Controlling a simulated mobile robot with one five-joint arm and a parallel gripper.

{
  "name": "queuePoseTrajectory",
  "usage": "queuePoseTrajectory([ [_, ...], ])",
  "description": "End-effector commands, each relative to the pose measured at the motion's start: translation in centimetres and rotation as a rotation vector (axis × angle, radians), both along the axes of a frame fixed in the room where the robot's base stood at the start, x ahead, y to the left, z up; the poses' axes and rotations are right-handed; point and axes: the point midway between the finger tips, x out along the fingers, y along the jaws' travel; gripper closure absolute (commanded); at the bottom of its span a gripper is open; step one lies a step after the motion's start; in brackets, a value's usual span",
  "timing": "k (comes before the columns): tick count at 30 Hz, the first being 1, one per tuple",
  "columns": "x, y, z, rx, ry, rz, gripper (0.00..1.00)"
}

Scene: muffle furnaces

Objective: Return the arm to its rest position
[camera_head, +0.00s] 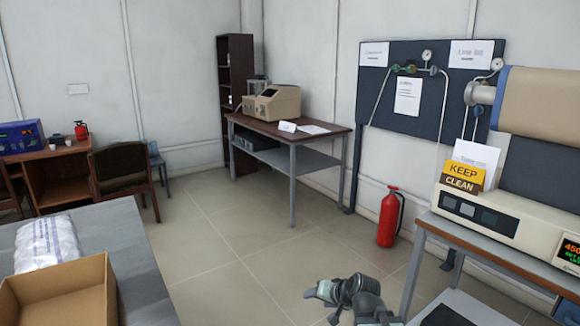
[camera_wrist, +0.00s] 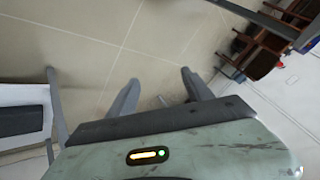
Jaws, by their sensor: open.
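My gripper (camera_wrist: 160,88) shows in the wrist view with its two dark fingers spread apart. Nothing is between them but the tiled floor. In the head view my arm is folded low at the bottom centre, and my gripper (camera_head: 314,293) points to the left over open floor. It touches nothing that I can see. The lower part of my arm is cut off by the frame edge.
A furnace bench (camera_head: 437,222) stands close on the right, with a red fire extinguisher (camera_head: 388,218) behind. A grey table (camera_head: 150,290) with a cardboard box (camera_head: 65,295) is on the left. The floor (camera_head: 235,255) between them is clear.

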Motion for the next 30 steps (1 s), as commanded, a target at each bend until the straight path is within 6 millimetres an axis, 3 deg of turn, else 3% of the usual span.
queuePoseTrajectory([
  [1, -2.1, 0.2, -1.9, -0.095, 0.088, 0.065, 0.41],
  [3, -5.1, -1.4, -4.0, -0.218, 0.215, 0.119, 0.41],
  [6, -8.8, -4.5, -5.7, -0.354, 0.379, 0.155, 0.41],
  [10, -13.8, -7.5, -6.5, -0.473, 0.599, 0.19, 0.41],
  [12, -14.0, -7.3, -3.3, -0.467, 0.604, 0.197, 0.41],
  [24, -13.9, -7.3, 8.0, -0.464, 0.6, 0.195, 0.41],
  [30, -13.9, -7.3, 9.5, -0.463, 0.599, 0.196, 0.41],
])
